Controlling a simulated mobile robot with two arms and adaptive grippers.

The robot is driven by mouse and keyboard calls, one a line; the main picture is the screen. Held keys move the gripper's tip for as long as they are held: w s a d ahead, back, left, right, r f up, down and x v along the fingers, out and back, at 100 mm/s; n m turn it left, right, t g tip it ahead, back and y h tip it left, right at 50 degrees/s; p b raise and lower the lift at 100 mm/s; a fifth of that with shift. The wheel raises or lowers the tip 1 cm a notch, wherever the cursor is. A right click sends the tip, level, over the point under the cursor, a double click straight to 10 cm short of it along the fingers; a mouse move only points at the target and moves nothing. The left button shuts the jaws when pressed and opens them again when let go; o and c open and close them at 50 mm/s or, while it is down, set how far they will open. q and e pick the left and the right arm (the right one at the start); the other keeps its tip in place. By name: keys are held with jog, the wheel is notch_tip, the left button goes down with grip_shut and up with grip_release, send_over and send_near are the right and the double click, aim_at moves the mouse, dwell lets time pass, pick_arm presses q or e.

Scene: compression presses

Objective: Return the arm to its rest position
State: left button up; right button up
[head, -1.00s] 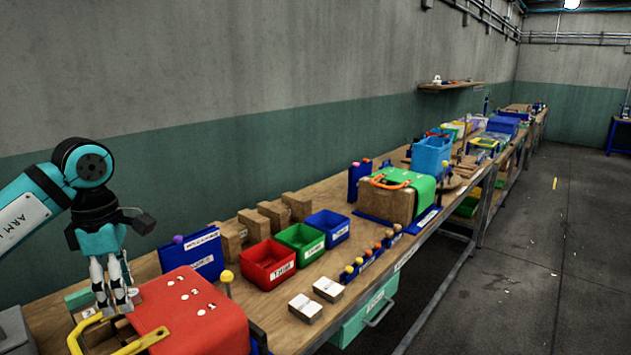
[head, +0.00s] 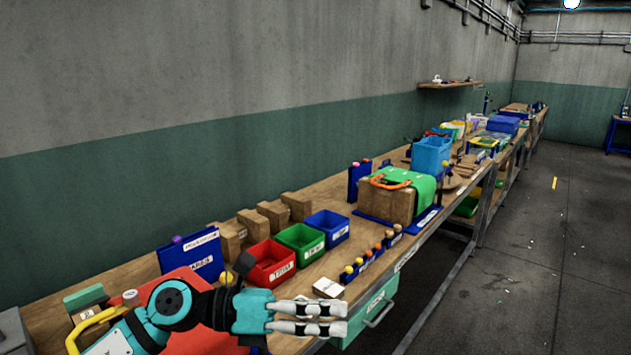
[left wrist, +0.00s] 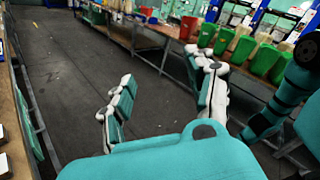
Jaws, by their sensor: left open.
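My left gripper (head: 335,318) is in the lower middle of the head view, pointing right, in front of the bench's near edge. Its fingers are apart with nothing between them. In the left wrist view the two fingers (left wrist: 165,105) stand wide apart over bare floor. My left arm covers much of the red press (head: 195,335) with the yellow handle (head: 88,328) in the head view. My right gripper is not seen in the head view.
The wooden bench (head: 70,285) runs along the wall. On it are red (head: 270,262), green (head: 302,243) and blue (head: 328,228) bins, and a press with a green cover (head: 420,190). A green drawer (head: 370,312) hangs below.

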pick_arm(q)
jog(key=w+a+n+t+y, duration=0.35)
jog(key=n+t, duration=0.55)
jog(key=n, duration=0.4)
jog(key=w+a+n+t+y, duration=0.2)
jog(key=a+n+t, duration=0.3)
jog(key=n+t, duration=0.65)
jog(key=s+a+f+n+g+y, duration=0.25)
jog(key=a+f+n+y, duration=0.25)
jog(key=f+n, duration=0.25)
jog(key=s+a+f+n+g+y, duration=0.1)
jog(key=a+f+n+g+y, duration=0.2)
jog(key=a+f+n+y, duration=0.35)
jog(key=s+a+f+n+g, duration=0.1)
jog(key=s+f+n+g, duration=0.4)
jog(key=s+f, duration=0.6)
jog(key=s+a+f+n+g, duration=0.1)
jog(key=s+f+n+g, duration=0.1)
jog(key=s+f+g, duration=0.85)
jog(key=s+f+t, duration=0.2)
jog(key=s+f, duration=0.1)
jog(key=f, duration=1.9)
jog(key=s+a+f+g, duration=0.1)
jog(key=s+a+f, duration=0.2)
jog(key=s+f, duration=1.4)
jog(key=shift+s+f, duration=0.4)
jog(key=shift+f, duration=0.1)
